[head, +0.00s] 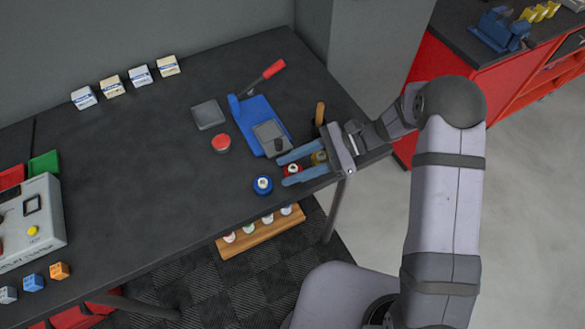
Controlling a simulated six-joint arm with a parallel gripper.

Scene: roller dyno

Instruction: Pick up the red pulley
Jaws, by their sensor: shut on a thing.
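A blue pulley (263,184) stands just left of the fingertips. A blue press (262,125) with a red-tipped lever is behind, beside a red round piece (221,143) and a grey plate (208,115). A wooden rack (260,231) sits below the front edge. The table's middle-left is clear.

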